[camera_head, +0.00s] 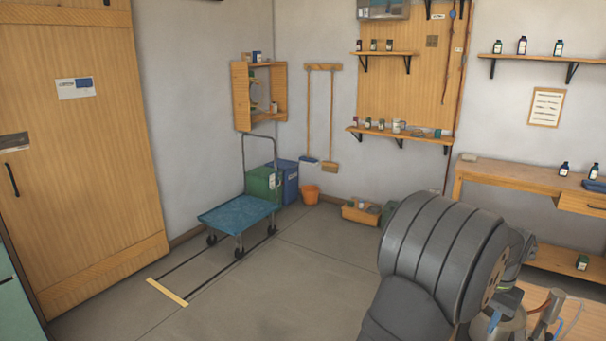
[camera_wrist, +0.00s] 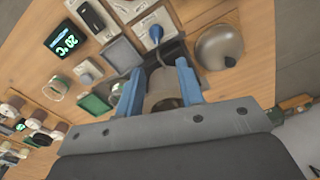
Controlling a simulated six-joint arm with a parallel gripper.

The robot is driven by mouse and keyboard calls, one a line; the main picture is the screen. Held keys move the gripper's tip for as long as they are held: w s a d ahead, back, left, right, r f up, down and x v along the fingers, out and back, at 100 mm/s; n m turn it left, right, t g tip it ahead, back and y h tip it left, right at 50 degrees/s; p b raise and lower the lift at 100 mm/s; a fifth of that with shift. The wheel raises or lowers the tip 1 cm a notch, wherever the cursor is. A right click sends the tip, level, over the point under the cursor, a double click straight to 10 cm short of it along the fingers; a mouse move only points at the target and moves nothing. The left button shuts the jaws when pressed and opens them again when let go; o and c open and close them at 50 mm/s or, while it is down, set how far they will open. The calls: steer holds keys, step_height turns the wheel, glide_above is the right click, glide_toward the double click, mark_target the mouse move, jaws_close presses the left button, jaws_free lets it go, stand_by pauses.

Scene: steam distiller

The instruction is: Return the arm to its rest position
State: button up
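My arm's dark grey, ribbed link fills the lower right of the head view and hides much of what is behind it. In the wrist view, the two blue fingers of my gripper (camera_wrist: 160,74) stand apart, above a wooden bench top (camera_wrist: 240,90). A grey-beige round thing (camera_wrist: 164,84) shows in the gap between the fingers. I see no clear contact between it and the fingers, and its height is hard to judge.
Near the fingers are a rounded metal vessel (camera_wrist: 219,46), a grey tray (camera_wrist: 121,55), a green-lit display reading 20 °C (camera_wrist: 66,40) and several small jars. In the head view, a blue cart (camera_head: 238,213) stands on open floor, left of a wooden bench (camera_head: 500,174).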

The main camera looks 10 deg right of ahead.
steer(key=f+n+t, duration=0.1)
steer(key=f, duration=0.2)
steer(key=f+n+t, duration=0.1)
steer(key=f+n, duration=0.1)
steer(key=f, duration=0.1)
steer(key=f+n, duration=0.2)
steer(key=f, duration=0.1)
steer(key=shift+w+d+f+t, duration=0.15)
steer(key=shift+w+f+t, duration=0.05)
steer(key=shift+w+t, duration=0.2)
steer(key=shift+s+d+f+n+t+h, duration=0.15)
steer(key=shift+f+n, duration=0.3)
steer(key=shift+f, duration=0.25)
steer(key=shift+s+a+f+n+t+h, duration=0.1)
steer(key=shift+f+n+h, duration=0.1)
steer(key=shift+f+n, duration=0.4)
steer(key=shift+s+d+f+n+t+h, duration=0.15)
steer(key=shift+f+n, duration=0.2)
steer(key=shift+f, duration=0.4)
steer(key=shift+r, duration=0.1)
